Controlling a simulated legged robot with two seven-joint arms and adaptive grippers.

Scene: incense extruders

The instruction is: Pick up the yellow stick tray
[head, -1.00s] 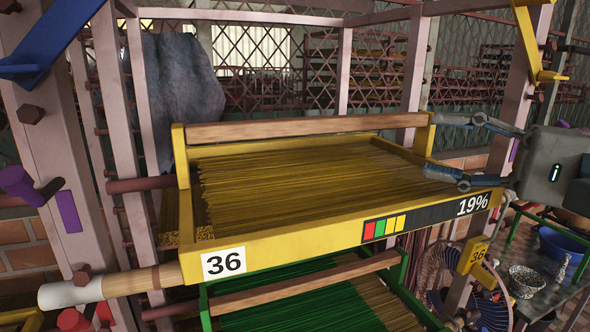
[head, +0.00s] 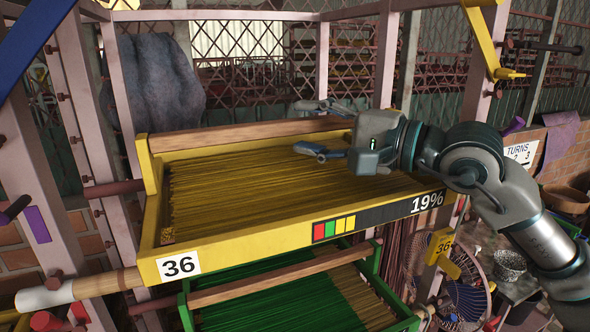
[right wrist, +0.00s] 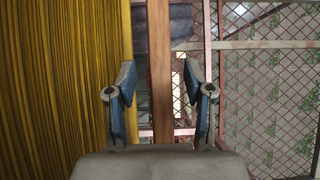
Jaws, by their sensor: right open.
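The yellow stick tray (head: 230,245) sits on the rack, filled with thin yellow-brown sticks, with a "36" label and a "19%" panel on its front. A wooden bar (head: 240,134) runs along its back edge. My right gripper (head: 298,127) is open at that back bar, its fingers pointing left in the head view. In the right wrist view the wooden bar (right wrist: 159,60) passes between the two open fingers (right wrist: 160,85), with the sticks to the left. No firm contact can be made out. My forearm covers the tray's back right corner. My left gripper is not in view.
A green tray (head: 185,305) with green and tan sticks lies below. Pink rack posts (head: 385,70) stand around the trays. A grey cloth (head: 155,80) hangs behind.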

